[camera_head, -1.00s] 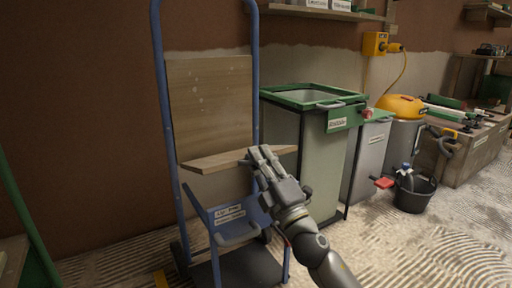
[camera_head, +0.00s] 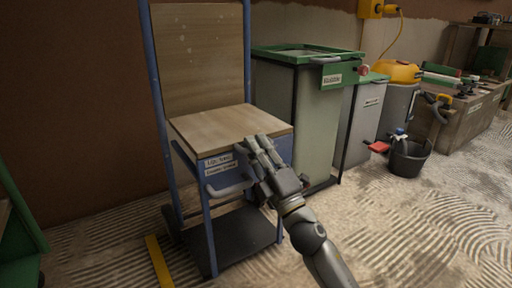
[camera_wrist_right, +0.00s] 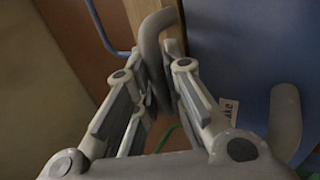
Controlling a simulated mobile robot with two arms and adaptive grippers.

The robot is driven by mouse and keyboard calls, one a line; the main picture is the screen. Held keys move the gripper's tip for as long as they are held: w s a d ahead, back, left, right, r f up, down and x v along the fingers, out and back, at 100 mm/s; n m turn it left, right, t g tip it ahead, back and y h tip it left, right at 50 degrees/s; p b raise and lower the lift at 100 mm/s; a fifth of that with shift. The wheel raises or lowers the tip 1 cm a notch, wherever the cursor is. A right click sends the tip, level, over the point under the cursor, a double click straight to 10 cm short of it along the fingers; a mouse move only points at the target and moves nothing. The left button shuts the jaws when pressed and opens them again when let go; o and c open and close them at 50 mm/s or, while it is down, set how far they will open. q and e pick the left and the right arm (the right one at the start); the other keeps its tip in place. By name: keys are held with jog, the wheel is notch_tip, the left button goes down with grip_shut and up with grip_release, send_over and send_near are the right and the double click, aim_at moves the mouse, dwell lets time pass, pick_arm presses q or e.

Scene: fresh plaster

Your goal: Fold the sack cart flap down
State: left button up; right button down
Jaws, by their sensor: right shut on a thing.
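The sack cart (camera_head: 157,110) has a blue tube frame and a wooden back board (camera_head: 202,60). Its flap (camera_head: 222,127) has a wooden top and juts out from the frame, looking about level. Below its front edge is a blue face with a white label (camera_head: 219,163) and a grey curved handle (camera_head: 230,188). My right gripper (camera_head: 258,150) is at the right part of the flap's front edge. In the right wrist view its fingers are shut around a grey bar-like handle (camera_wrist_right: 152,55); a second grey handle (camera_wrist_right: 287,120) stands to the right. My left gripper is not in view.
A dark base plate (camera_head: 235,235) lies below the flap. A green-rimmed bin (camera_head: 312,120) stands close to the right, with a grey bin (camera_head: 362,120) and a black bucket (camera_head: 408,158) beyond. A yellow strip (camera_head: 158,262) lies at front left. The textured floor at right is open.

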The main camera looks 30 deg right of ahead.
jog(key=shift+f, duration=0.4)
jog(key=c, duration=1.8)
grip_release()
jog(key=shift+c, duration=0.2)
jog(key=shift+o, duration=0.4)
jog(key=shift+d+h, duration=0.1)
jog(key=shift+h, duration=0.2)
jog(key=shift+r, duration=0.15)
jog(key=shift+r, duration=0.15)
notch_tip(320, 180, up, 10)
jog(key=shift+s+f, duration=0.1)
jog(key=shift+f, duration=0.15)
jog(key=s+f+b, duration=0.1)
jog(key=s+f, duration=0.5)
jog(key=f, duration=0.4)
jog(key=shift+s+d+f+b, duration=0.15)
jog(key=shift+d+f+b, duration=0.1)
jog(key=shift+f+b, duration=0.1)
